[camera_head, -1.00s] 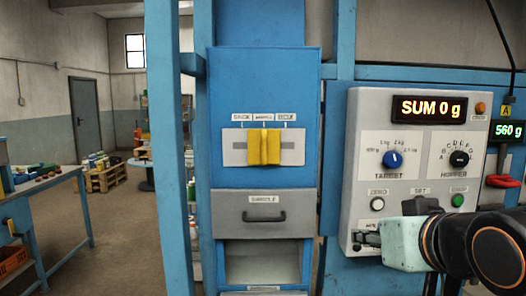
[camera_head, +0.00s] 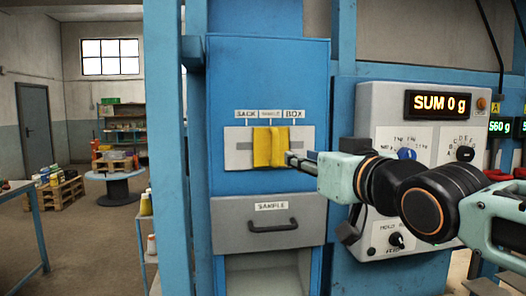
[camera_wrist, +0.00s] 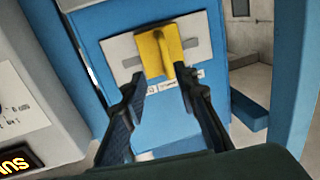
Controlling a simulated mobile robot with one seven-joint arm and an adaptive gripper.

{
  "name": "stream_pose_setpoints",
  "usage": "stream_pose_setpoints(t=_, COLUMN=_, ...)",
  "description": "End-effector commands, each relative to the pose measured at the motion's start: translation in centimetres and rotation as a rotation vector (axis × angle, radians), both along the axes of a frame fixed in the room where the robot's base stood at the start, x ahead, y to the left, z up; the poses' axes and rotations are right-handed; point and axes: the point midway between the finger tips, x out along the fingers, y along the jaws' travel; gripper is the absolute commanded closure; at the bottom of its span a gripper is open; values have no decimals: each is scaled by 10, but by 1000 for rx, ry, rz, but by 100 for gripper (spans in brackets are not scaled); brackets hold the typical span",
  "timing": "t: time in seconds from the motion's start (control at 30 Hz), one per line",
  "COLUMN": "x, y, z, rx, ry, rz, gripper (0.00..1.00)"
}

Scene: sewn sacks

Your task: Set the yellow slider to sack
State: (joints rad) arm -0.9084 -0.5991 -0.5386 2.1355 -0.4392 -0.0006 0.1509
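The yellow slider (camera_head: 270,147) sits on a pale slotted plate (camera_head: 239,150) on the blue cabinet front. Labels above read SACK at left, SAMPLE in the middle and BOX at right; the slider is under the middle one. My gripper (camera_head: 292,159) is just right of the slider in the head view, pointing at it. In the wrist view the slider (camera_wrist: 159,54) shows ahead, with its handle between the two spread fingers of my gripper (camera_wrist: 166,92). The fingers are open and hold nothing. I cannot tell whether a fingertip touches the slider.
A grey SAMPLE drawer (camera_head: 268,224) with a dark handle is below the slider. A grey control panel (camera_head: 385,110) with a SUM 0 g display and knobs stands at right, partly behind my arm. A blue post (camera_head: 168,150) rises at left.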

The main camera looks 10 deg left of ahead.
Motion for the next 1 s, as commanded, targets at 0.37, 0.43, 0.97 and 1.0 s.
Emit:
stream_pose_setpoints(t=0.37, x=12, y=11, z=8, rx=13, ry=-28, rz=18, gripper=72)
stream_pose_setpoints(t=0.43, x=19, y=15, z=8, rx=12, ry=-28, rz=17, gripper=72)
stream_pose_setpoints(t=0.97, x=85, y=49, z=8, rx=11, ry=-28, rz=18, gripper=72)
stream_pose_setpoints(t=1.0, x=88, y=51, z=8, rx=13, ry=-28, rz=18, gripper=72)
